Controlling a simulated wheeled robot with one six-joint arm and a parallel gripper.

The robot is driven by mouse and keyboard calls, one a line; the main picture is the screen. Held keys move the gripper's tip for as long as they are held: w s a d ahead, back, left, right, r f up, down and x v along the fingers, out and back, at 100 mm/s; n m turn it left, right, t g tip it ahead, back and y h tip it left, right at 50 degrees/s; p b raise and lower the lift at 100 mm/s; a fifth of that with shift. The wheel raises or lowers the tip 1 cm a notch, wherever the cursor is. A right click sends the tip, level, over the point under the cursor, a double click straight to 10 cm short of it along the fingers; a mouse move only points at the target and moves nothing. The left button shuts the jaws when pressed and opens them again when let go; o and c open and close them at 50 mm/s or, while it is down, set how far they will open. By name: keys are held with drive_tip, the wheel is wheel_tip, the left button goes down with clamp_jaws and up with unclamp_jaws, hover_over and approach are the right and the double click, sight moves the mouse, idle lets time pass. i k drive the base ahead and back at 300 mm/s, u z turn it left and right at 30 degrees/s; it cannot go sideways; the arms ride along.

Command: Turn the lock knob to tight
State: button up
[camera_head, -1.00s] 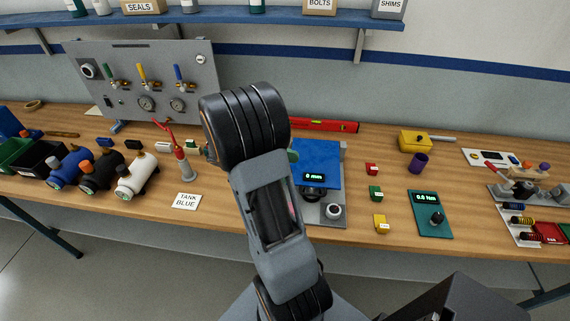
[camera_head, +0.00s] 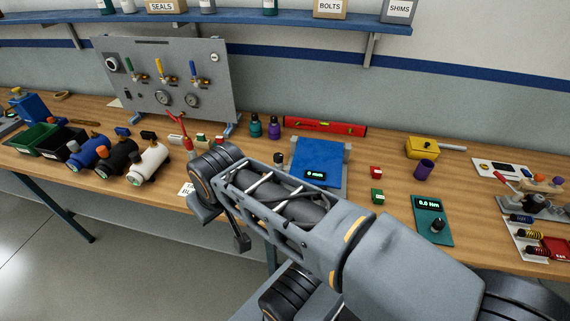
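A blue fixture (camera_head: 318,155) with a "0 mm" display stands at the middle of the bench. My arm covers its front, including the white-ringed knob and black knob seen there earlier. A teal unit (camera_head: 431,212) reading "0.0 Nm" lies to the right, with a black knob (camera_head: 438,225). No label shows which knob is the lock knob. My arm reaches left across the bench front. A small dark part, possibly a finger of my gripper (camera_head: 240,243), hangs below the arm at the bench's front edge. I cannot make out its opening, and nothing held is visible.
A gauge panel (camera_head: 160,85) stands at the back left, with several small tanks (camera_head: 148,161) in front. A red level (camera_head: 325,126) lies behind the fixture.

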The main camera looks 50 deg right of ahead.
sight(278, 158)
drive_tip(key=u, duration=0.5)
drive_tip(key=k, duration=1)
drive_tip(key=z, duration=0.4)
drive_tip(key=i, duration=0.45)
